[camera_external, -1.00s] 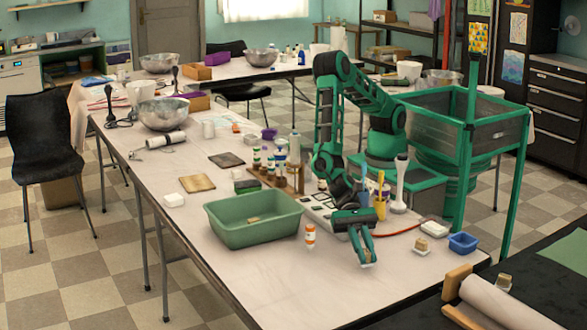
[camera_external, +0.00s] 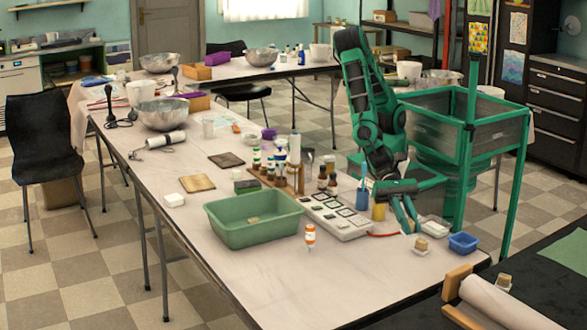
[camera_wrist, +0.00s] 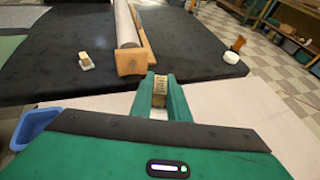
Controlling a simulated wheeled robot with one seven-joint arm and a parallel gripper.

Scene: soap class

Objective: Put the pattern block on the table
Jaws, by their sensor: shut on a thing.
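My gripper (camera_external: 409,229) is over the right front part of the white table (camera_external: 270,290). In the wrist view, my gripper (camera_wrist: 160,90) is shut on the pattern block (camera_wrist: 160,88), a small tan block with dark markings between the green fingertips. The fingertips point down and look to be above the table top, but the exact gap is hard to tell.
A green tub (camera_external: 255,235) and an orange-labelled bottle (camera_external: 310,235) stand left. The front of the table is clear.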

